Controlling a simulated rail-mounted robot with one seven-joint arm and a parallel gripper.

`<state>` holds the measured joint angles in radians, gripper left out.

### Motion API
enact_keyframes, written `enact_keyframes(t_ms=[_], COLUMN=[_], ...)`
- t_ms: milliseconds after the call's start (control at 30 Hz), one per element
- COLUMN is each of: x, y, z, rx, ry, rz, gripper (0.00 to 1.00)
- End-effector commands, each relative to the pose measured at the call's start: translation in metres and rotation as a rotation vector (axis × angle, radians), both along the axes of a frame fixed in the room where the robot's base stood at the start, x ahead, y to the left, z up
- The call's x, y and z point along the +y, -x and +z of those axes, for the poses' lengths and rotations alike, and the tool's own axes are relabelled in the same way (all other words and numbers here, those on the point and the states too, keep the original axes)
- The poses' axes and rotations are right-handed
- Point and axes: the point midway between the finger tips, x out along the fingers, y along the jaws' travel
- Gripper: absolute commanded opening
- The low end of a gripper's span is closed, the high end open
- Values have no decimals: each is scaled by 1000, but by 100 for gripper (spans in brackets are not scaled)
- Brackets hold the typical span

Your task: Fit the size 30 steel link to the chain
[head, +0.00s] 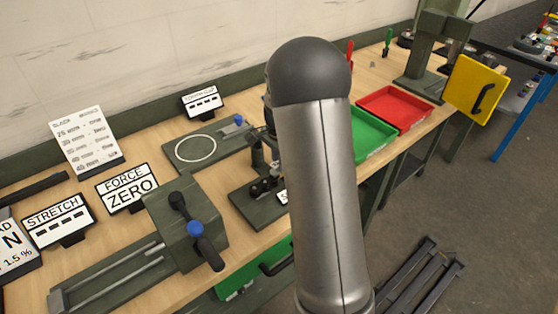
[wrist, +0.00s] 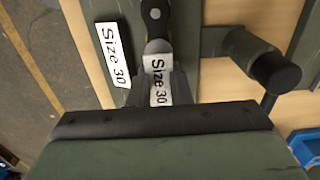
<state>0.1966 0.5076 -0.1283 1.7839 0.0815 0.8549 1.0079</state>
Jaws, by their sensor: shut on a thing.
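In the wrist view, my gripper (wrist: 157,88) is shut on a piece with a white tag reading "Size 30" (wrist: 158,80), which looks like the steel link. A rounded grey end shows above the tag. Beyond it is a dark chain piece (wrist: 154,14) with a pale pin or hole. Whether the grey end touches or overlaps this dark piece I cannot tell. In the head view, my arm hides the gripper and the link. A green fixture (head: 245,205) with small dark parts shows just left of my arm.
A white "Size 30" plate (wrist: 114,54) lies left of the gripper. A green block with a black edge (wrist: 165,150) fills the near wrist view. Green (head: 362,140) and red (head: 392,108) trays stand right of my arm. A lever fixture (head: 185,235) stands at the left.

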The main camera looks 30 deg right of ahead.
Motion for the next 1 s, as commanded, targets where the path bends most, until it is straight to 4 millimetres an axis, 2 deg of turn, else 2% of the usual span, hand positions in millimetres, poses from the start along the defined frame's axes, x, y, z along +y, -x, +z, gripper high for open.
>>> enact_keyframes(t_ms=[767,800,867,1000], x=[0,0,0,0], y=[0,0,0,0], z=[-20,-19,-19,-19], rx=[0,-1,0,0], ry=[0,1,0,0], rz=[0,0,0,0], gripper=[0,26,43,43])
